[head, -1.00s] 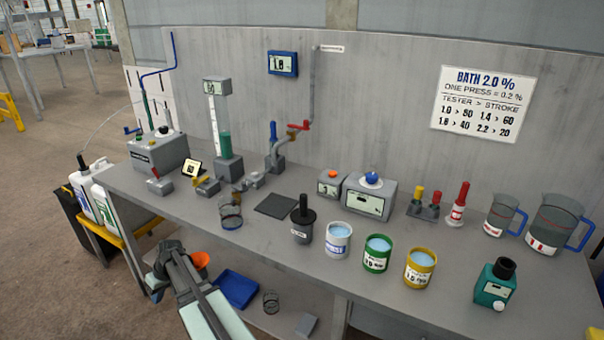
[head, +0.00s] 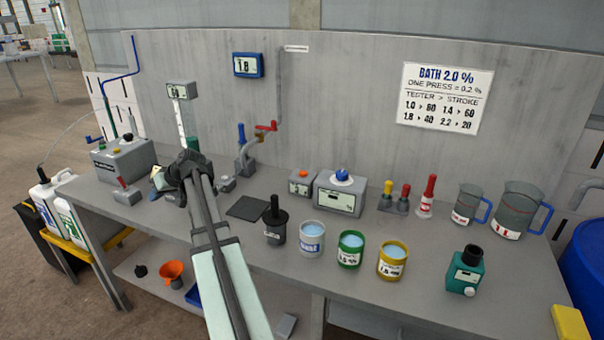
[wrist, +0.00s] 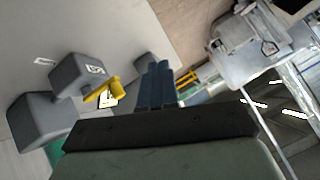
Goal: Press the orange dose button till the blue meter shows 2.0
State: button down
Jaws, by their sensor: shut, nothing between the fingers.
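The orange dose button (head: 303,173) sits on top of a small grey box (head: 302,186) on the bench, left of a larger grey box with a blue knob (head: 342,174). The blue meter (head: 248,65) hangs on the back wall and appears to read 1.8. My gripper (head: 186,160) is over the left part of the bench, well left of the orange button and apart from it. Its dark fingers (wrist: 158,85) are shut and empty in the wrist view. The button is not visible in the wrist view.
A yellow-handled valve (wrist: 103,92) on a grey block is near my fingers in the wrist view. Several cups stand along the front.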

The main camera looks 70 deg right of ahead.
jog(key=s+d+r+m+t+h, duration=0.25)
jog(key=s+d+r, duration=0.25)
jog(key=s+r, duration=0.25)
jog(key=s+d+r+m+t+h, duration=0.1)
jog(key=s+d+r+m, duration=0.25)
jog(key=s+r, duration=0.4)
jog(key=s+d+r+m+t+h, duration=0.1)
jog(key=s+d+r+m, duration=0.1)
jog(key=s+d+r, duration=0.5)
jog(key=m+g+h, duration=0.1)
jog(key=m+g, duration=0.1)
jog(key=g, duration=0.4)
send_over(306, 173)
notch_tip(306, 173, down, 12)
jog(key=f, duration=0.1)
jog(key=shift+r, duration=0.25)
jog(key=shift+w, duration=0.1)
jog(key=shift+f, duration=4.35)
